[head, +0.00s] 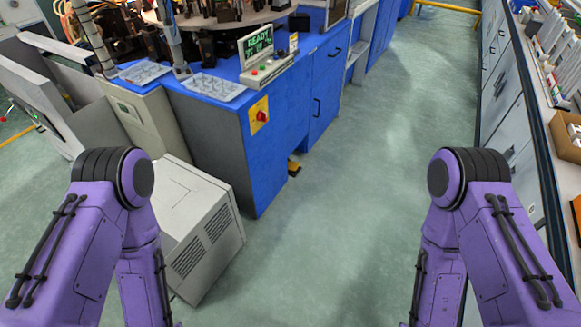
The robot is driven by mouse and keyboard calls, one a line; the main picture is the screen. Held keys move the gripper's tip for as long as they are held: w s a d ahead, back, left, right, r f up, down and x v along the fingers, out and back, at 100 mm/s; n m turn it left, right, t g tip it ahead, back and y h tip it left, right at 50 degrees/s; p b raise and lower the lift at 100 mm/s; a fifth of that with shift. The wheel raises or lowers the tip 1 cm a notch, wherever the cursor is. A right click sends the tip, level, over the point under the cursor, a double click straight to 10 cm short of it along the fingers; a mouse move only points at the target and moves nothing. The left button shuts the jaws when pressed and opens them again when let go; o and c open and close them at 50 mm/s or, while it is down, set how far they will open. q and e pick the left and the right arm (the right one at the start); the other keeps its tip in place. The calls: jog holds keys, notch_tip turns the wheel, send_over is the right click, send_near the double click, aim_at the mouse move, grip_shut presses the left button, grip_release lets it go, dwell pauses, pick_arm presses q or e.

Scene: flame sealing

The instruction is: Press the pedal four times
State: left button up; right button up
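The pedal (294,168) is a small yellow and dark piece on the floor. It sits at the foot of the blue machine cabinet, near the middle of the head view. Its details are too small to tell. My two purple arms come in at the left and right lower edges, bent downward, well apart from the pedal. Neither gripper shows; both lie below the picture's edge. A small display (257,43) on the machine reads "READY" with a second line that is hard to read.
The blue cabinet (281,123) carries a yellow switch plate (259,115) and clear trays (213,86). A grey vented box (196,229) stands at its near left. A workbench with drawers (511,110) runs along the right. The green floor (385,130) between them is clear.

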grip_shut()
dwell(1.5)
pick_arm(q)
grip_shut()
